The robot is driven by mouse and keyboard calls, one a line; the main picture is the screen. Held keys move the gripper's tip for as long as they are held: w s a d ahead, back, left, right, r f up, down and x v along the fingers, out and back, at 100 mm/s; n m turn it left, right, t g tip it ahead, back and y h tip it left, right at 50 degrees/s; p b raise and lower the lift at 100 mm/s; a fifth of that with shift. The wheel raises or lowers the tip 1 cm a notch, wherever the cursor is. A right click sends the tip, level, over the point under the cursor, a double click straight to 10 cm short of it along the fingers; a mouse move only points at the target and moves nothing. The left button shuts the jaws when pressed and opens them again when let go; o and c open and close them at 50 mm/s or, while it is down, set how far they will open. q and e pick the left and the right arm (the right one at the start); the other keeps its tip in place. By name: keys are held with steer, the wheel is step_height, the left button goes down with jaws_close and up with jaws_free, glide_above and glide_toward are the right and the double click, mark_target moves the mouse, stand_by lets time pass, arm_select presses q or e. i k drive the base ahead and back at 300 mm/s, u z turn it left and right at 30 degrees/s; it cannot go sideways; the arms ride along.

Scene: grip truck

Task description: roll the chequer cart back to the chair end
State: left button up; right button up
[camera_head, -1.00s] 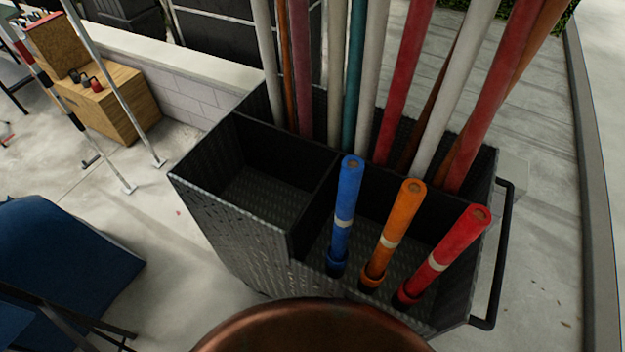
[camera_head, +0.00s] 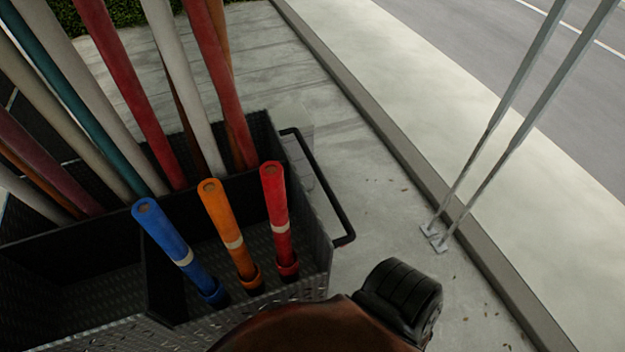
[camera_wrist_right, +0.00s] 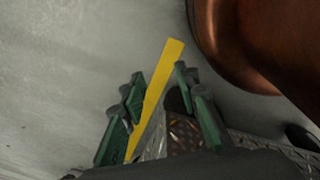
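The chequer cart (camera_head: 110,340) is a dark chequer-plate metal box at the left of the head view, cut off by the left and bottom edges. Its black tubular handle (camera_head: 325,190) sticks out on the right side. My right gripper (camera_wrist_right: 160,92) shows in the right wrist view with its green-padded fingers apart. A yellow strip (camera_wrist_right: 160,85) runs between the fingers in that picture; I cannot tell whether it touches them. Chequer plate (camera_wrist_right: 186,135) shows close behind the fingers. No gripper shows in the head view, and my left gripper is out of sight. No chair is in view.
The cart holds several tall poles and three short tubes, blue (camera_head: 170,245), orange (camera_head: 228,230) and red (camera_head: 276,215). A kerb (camera_head: 400,150) runs diagonally right of the cart. Two thin metal posts (camera_head: 490,130) stand beside it. Bare pavement (camera_head: 375,215) lies between handle and kerb.

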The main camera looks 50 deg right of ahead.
mark_target(79, 272)
steer(key=u, duration=0.1)
steer(key=k, duration=0.35)
steer(key=z, duration=1.2)
steer(key=i, duration=0.75)
steer(key=z, duration=0.25)
